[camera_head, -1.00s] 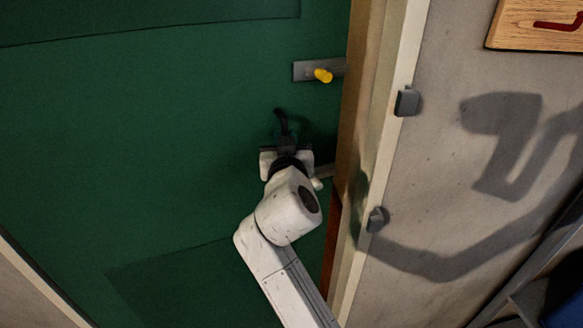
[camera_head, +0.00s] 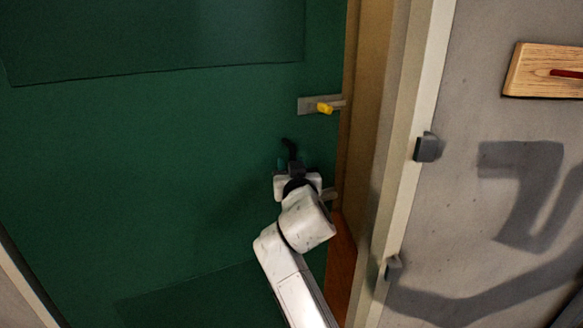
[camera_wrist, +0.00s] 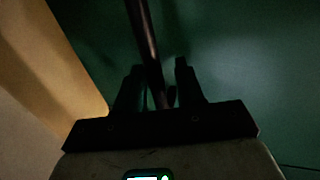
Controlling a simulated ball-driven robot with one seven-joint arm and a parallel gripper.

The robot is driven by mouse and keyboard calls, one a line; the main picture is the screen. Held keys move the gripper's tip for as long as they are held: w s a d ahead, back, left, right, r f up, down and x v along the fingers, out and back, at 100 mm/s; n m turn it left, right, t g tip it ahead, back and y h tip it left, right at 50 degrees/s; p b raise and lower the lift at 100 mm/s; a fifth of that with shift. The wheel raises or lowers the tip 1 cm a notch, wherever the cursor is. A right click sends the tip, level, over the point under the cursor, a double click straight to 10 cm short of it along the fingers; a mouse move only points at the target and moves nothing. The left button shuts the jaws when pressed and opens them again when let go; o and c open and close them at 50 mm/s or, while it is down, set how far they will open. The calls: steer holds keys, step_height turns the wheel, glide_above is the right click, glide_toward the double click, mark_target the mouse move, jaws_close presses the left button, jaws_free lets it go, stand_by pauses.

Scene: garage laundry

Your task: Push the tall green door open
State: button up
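The tall green door (camera_head: 150,150) fills the left and middle of the head view. A grey latch plate with a yellow knob (camera_head: 325,107) sits near its right edge. My gripper (camera_head: 295,165) is close in front of the door, below and left of that knob. In the wrist view, a dark bar (camera_wrist: 146,45) runs between the two fingers of my gripper (camera_wrist: 159,88). The fingers are apart, with narrow gaps beside the bar. The bar's far end and where it joins the door cannot be made out. Whether the fingers touch the door is unclear.
The wooden door frame (camera_head: 380,130) stands just right of my gripper. Its pale outer trim (camera_head: 415,110) carries dark grey fittings (camera_head: 428,148). A grey wall (camera_head: 480,220) and a wooden board (camera_head: 540,72) with a red piece are further right.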

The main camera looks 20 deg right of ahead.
steer(key=shift+s, duration=0.1)
steer(key=b+v, duration=0.2)
steer(key=v, duration=0.8)
steer(key=shift+s, duration=0.25)
steer(key=s+d+f+g+y, duration=0.1)
steer(key=s+d+f+g, duration=0.15)
steer(key=s+f, duration=0.5)
steer(key=s+d+f+g, duration=0.1)
steer(key=s+f+g, duration=0.3)
steer(key=f, duration=0.6)
steer(key=s+d+f+g+y, duration=0.1)
steer(key=s+d+f+g, duration=0.15)
steer(key=s+f, duration=0.5)
steer(key=s+f+n+g, duration=0.1)
steer(key=s+f+g, duration=0.1)
steer(key=s+f, duration=0.2)
steer(key=s+f+g+y, duration=0.1)
steer(key=s+f+g, duration=0.2)
steer(key=s, duration=0.7)
steer(key=s+a+f+n+g+y, duration=0.1)
steer(key=s+f+g, duration=0.1)
steer(key=s+f, duration=0.3)
steer(key=shift+s+n, duration=0.3)
steer(key=shift+s, duration=0.85)
steer(key=shift+f, duration=0.1)
